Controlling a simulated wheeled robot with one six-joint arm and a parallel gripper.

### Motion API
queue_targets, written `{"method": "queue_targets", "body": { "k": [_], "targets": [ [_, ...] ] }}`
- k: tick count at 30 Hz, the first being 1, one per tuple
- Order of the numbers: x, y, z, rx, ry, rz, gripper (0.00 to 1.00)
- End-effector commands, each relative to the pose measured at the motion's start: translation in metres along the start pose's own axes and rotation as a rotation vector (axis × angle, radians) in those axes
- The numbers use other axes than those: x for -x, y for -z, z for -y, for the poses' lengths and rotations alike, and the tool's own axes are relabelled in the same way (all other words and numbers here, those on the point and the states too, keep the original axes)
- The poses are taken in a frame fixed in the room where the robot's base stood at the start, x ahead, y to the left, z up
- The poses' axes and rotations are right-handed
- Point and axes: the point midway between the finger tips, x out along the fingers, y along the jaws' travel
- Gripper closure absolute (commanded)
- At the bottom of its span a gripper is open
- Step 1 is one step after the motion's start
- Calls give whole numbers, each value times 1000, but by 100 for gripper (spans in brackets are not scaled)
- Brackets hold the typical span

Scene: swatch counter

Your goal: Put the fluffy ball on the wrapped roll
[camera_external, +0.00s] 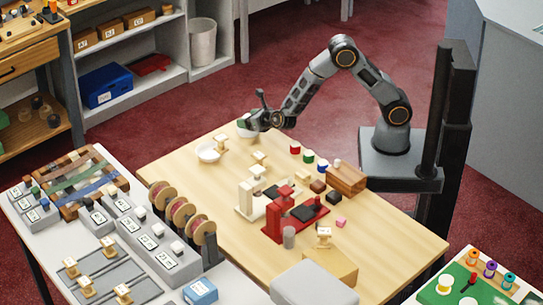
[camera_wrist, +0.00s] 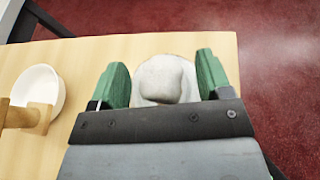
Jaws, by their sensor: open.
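My gripper (camera_external: 246,122) is at the far left corner of the wooden table, low over a white dish (camera_external: 243,133). In the wrist view its green fingers (camera_wrist: 162,62) are apart, one on each side of a pale, soft-looking rounded lump (camera_wrist: 160,82), which may be the fluffy ball. The lump rests in or on a white round dish (camera_wrist: 180,63). I cannot tell whether the fingers touch it. In the external view the gripper hides the lump. I cannot make out for sure which thing is the wrapped roll.
Red (camera_external: 283,222) and cream (camera_external: 247,200) presses, small coloured cylinders (camera_external: 308,157) and a wooden box (camera_external: 346,180) stand farther along the table.

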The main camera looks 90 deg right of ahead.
Motion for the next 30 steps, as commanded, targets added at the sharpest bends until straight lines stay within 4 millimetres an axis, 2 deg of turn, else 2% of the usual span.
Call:
{"method": "queue_targets", "body": {
  "k": [5,18,25,28,30],
  "targets": [
    [9,-4,-1,0,-2,1,28],
    [91,-3,-1,0,-4,1,28],
    [115,-4,0,-4,0,0,28],
    [121,-10,11,-69,40,-11,28],
    [126,-18,29,-183,106,-32,28]
  ]
}}
